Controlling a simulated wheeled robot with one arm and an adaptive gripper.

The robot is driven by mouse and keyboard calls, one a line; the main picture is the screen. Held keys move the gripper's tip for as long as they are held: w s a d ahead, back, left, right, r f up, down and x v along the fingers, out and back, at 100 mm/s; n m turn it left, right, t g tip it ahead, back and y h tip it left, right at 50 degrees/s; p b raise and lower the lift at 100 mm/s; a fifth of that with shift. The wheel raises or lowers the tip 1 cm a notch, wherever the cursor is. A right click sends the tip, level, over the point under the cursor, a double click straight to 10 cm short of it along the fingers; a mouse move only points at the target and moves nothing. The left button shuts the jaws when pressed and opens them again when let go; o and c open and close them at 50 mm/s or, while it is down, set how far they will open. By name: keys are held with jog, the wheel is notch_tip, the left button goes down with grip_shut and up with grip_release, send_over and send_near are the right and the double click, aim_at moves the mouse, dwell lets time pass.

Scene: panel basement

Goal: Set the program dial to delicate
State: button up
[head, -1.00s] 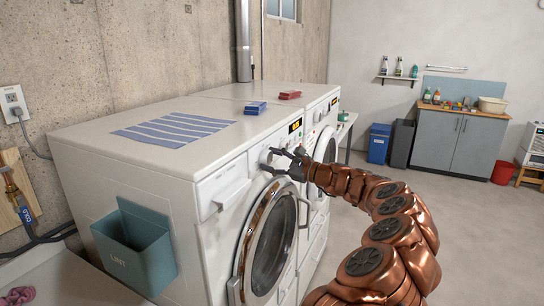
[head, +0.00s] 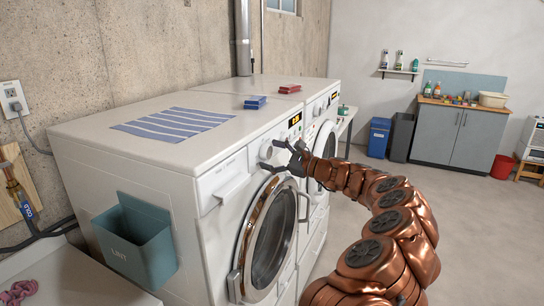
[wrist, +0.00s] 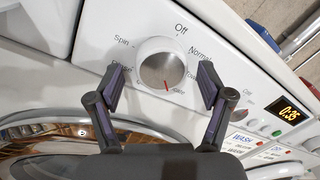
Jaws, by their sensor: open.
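The program dial (wrist: 160,63) is a round, pale knob with a red mark at its lower edge, on the front panel of the nearer white washer (head: 217,234). In the wrist view the red mark points down, slightly right, at a partly legible label. "Off", "Normal" and "Spin" are readable around it; other labels are small or partly covered by my fingers, and I cannot make out "delicate". My gripper (wrist: 160,70) is open, with one dark finger on each side of the dial and gaps visible. The head view shows my gripper (head: 271,154) near the panel.
An orange display (wrist: 288,113) reads about 0:35 beside small buttons. The round door (head: 270,243) is below the panel. A teal lint bin (head: 135,242) hangs on the side.

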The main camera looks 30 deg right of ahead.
jog(key=shift+s, duration=0.1)
jog(key=v, duration=1.1)
jog(key=shift+s+d, duration=0.2)
jog(key=shift+s, duration=0.15)
